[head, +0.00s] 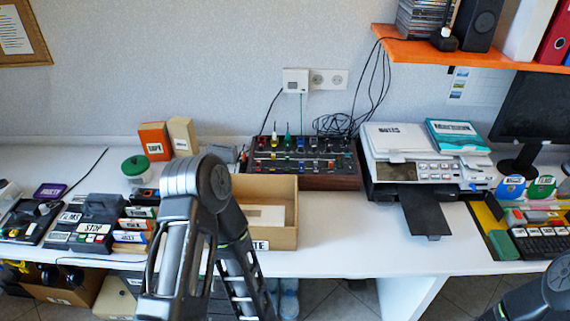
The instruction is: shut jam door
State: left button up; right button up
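A white and dark printer (395,140) stands on the desk right of centre, with a row of buttons on its front panel. A black flap (425,212) sticks out from the printer's front and hangs down over the desk top toward the near edge. I cannot tell for certain whether this flap is the jam door or a paper tray; no jam door label is readable. My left arm bends over the desk at the left, and its gripper is below the picture. Only a piece of my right arm shows at the bottom right corner; its gripper is out of view.
A teal and white box (455,134) lies on the printer. A control box with knobs (303,157) stands to its left. An open cardboard box (283,207) sits behind my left arm. A keyboard (540,235) lies at the right. The desk between cardboard box and flap is clear.

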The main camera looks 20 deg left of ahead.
aim_at(495, 208)
jog(key=i+l+u, duration=0.15)
jog(key=l, duration=0.5)
jog(key=l+u, duration=0.2)
jog(key=l, duration=0.45)
jog(key=l+u, duration=0.15)
jog(key=l, duration=0.5)
jog(key=l+u, duration=0.15)
jog(key=l, duration=0.55)
jog(key=l+u, duration=0.15)
jog(key=l, duration=0.5)
jog(key=l+u, duration=0.2)
jog(key=l, duration=0.45)
jog(key=k+l+u, duration=0.15)
jog(key=l, duration=0.5)
